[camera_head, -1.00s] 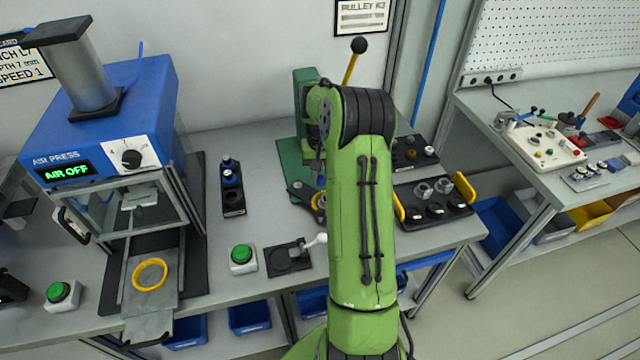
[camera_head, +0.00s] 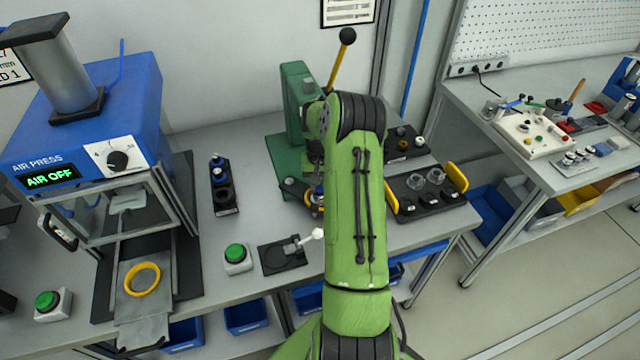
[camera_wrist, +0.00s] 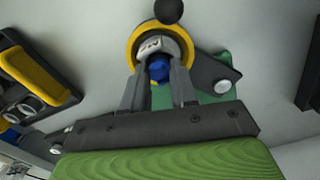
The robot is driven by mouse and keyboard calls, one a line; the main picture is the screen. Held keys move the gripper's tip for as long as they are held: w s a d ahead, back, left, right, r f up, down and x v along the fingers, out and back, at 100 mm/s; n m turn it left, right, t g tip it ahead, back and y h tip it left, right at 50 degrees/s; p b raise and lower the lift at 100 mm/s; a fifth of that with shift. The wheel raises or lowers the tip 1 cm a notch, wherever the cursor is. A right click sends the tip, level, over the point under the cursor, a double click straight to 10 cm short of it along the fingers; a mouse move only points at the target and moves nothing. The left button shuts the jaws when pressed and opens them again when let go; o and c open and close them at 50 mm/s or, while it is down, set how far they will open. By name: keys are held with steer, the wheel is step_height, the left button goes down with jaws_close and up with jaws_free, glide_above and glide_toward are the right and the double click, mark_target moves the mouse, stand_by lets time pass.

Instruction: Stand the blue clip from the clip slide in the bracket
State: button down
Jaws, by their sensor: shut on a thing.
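My gripper (camera_wrist: 158,68) is shut on a blue piece, the blue clip (camera_wrist: 159,72), seen between the fingertips in the wrist view. A pale grey part shows just beyond the fingertips, inside a yellow ring (camera_wrist: 133,48) on a dark plate with light bolts. I cannot tell whether the clip touches the ring or the plate. In the head view my arm hides the gripper; part of the dark plate (camera_head: 292,187) shows left of it, by the green press. A black rack (camera_head: 224,199) with blue-topped pieces stands left of it. I cannot tell which part is the bracket or the clip slide.
The green press (camera_head: 297,95), with a black-knobbed lever (camera_head: 347,36), rises behind my arm. A toggle fixture (camera_head: 283,258) and a green button (camera_head: 235,252) sit in front. A black tray with yellow handles (camera_head: 394,202) is right. The blue air press (camera_head: 90,130) is left.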

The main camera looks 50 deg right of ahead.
mark_target(319, 188)
steer(key=c, duration=0.9)
jaws_free()
steer(key=shift+f, duration=0.1)
step_height(319, 188, up, 13)
steer(key=p, duration=0.1)
steer(key=a+r+n+t+h, duration=0.1)
steer(key=a+r+n, duration=0.2)
steer(key=a+r, duration=0.75)
steer(key=s+a+r+n+t, duration=0.1)
steer(key=s+a+r+n, duration=0.15)
steer(key=s+a, duration=0.35)
steer(key=s+a+r+n+t, duration=0.1)
steer(key=s+a+r+t, duration=0.15)
steer(key=a, duration=0.65)
steer(key=s+a, duration=0.2)
steer(key=s, duration=0.1)
steer(key=s+a+f+n, duration=0.1)
steer(key=s+a, duration=0.1)
steer(key=s, duration=0.2)
steer(key=s+a+n+t+y, duration=0.1)
steer(key=s+a, duration=0.1)
steer(key=s, duration=0.1)
steer(key=shift+s+f, duration=0.15)
steer(key=shift+s, duration=0.25)
